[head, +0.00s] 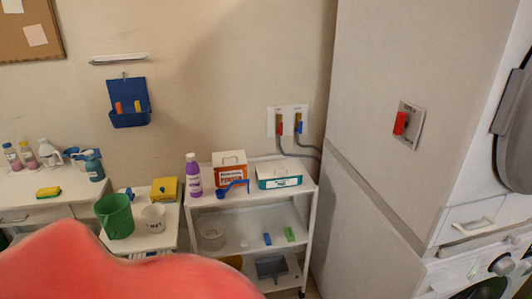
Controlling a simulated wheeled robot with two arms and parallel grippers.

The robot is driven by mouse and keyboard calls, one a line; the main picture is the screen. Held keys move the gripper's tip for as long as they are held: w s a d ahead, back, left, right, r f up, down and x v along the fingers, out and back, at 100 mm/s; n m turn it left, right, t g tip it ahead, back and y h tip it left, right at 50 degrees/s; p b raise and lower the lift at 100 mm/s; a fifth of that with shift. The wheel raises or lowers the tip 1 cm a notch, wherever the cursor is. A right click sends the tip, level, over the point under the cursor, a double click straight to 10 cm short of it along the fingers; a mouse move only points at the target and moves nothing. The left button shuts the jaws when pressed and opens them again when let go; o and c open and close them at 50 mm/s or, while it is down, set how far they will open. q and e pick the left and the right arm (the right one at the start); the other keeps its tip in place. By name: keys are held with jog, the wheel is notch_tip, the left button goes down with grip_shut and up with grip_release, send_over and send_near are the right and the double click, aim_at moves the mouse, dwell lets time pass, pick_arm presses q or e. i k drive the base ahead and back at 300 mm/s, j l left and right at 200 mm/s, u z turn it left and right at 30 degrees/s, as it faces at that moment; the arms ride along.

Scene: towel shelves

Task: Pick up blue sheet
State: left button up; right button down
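No blue sheet of cloth can be made out for certain. Neither of my grippers shows in the head view.
The white cart (311,200) also holds a purple bottle (194,178), an orange-white box (230,168) and a blue scoop (234,187). A green pitcher (116,217) stands left. A large smooth red shape covers the lower left. A tall white machine (379,190) stands right.

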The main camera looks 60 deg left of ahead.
aim_at(266, 236)
jog(key=j+u, duration=0.1)
jog(key=u, duration=1.75)
jog(key=i+j+u, duration=0.15)
jog(key=i+u, duration=0.3)
jog(key=i, duration=0.5)
jog(key=i+l+u, duration=0.15)
jog(key=l, duration=0.25)
jog(key=i+l+u, duration=0.15)
jog(key=l, duration=0.25)
jog(key=i+l+u, duration=0.15)
jog(key=l, duration=0.3)
jog(key=l+u, duration=0.15)
jog(key=l, duration=0.25)
